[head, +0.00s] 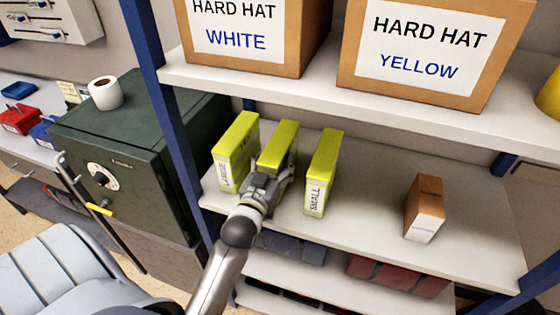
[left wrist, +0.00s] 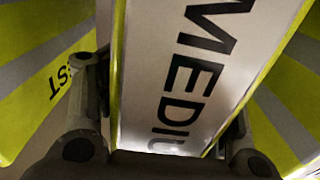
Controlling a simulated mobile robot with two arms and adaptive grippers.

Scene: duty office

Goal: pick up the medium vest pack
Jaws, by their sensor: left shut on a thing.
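The medium vest pack (head: 279,144) is a yellow-green pack with a white label, standing upright as the middle one of three on the shelf. Its label, reading "MEDIU", fills the middle of the left wrist view (left wrist: 185,75). My left gripper (head: 266,185) is shut on this pack, with one finger on each side of it. The gripper hides the pack's lower front in the head view, so I cannot tell whether its base touches the shelf. My right gripper is not in view.
Another vest pack (head: 236,150) stands close on the left. The small vest pack (head: 320,172) stands on the right. A brown and white box (head: 425,208) is further right. A blue post (head: 170,125) is at left.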

